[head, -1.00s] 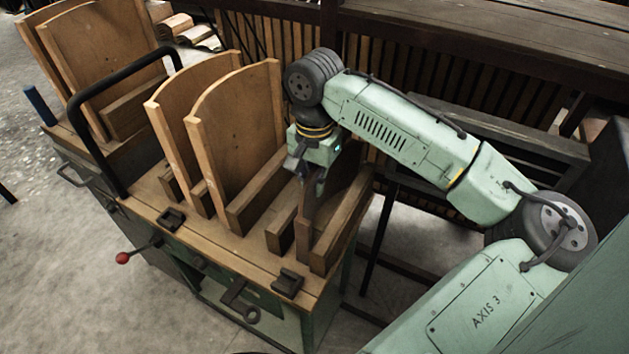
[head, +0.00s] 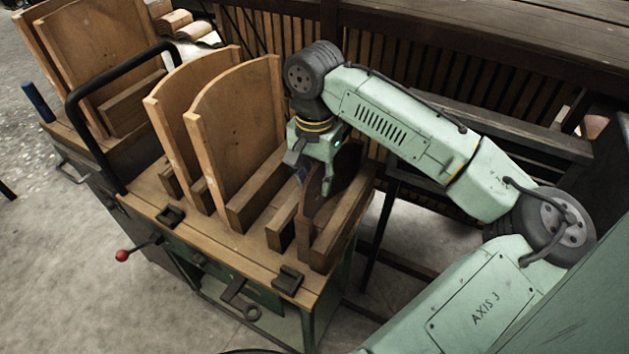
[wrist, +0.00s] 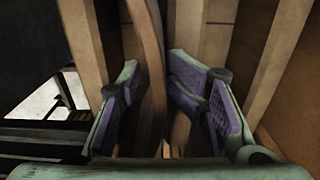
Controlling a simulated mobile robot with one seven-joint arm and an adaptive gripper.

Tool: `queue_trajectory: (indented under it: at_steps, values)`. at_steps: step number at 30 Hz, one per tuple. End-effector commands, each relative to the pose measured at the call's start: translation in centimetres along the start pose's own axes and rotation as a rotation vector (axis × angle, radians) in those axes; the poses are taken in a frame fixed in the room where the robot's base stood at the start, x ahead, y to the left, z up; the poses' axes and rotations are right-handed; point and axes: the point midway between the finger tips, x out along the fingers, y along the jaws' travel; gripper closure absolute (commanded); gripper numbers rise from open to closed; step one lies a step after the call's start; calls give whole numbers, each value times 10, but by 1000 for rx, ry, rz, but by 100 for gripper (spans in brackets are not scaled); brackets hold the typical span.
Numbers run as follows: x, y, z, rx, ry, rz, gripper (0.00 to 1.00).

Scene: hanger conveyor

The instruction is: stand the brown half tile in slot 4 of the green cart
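The brown half tile (head: 312,198) stands upright in the rightmost slot of the green cart (head: 262,262), between two dark wooden blocks. In the wrist view its curved edge (wrist: 150,50) runs down between the fingers. My gripper (head: 312,174) is at the tile's upper part, one finger to each side. In the wrist view my gripper (wrist: 163,108) is open, with gaps between the purple pads and the tile. The tile's foot is hidden by the blocks, so I cannot tell how it meets the slot floor.
Two tall light-wood tiles (head: 236,140) stand in slots just left of the gripper. More tall panels (head: 105,55) stand beyond the black handle (head: 82,125). A slatted dark wooden structure (head: 440,80) lies behind. A red-knobbed lever (head: 122,255) sticks out at the cart's front.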

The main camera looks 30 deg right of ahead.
Motion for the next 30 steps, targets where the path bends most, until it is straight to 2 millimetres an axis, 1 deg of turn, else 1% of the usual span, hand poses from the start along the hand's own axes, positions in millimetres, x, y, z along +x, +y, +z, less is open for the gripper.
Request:
queue_trajectory:
  at_steps: [1,9,12,15,20,30]
  values:
    - [-10,-1,0,0,3,-2,68]
    - [-69,-1,-1,0,5,-4,68]
    - [-86,-1,0,-1,4,-4,68]
    - [-99,-1,0,0,5,-3,68]
    - [-109,0,0,-1,4,-4,68]
    - [-110,0,0,0,4,-4,68]
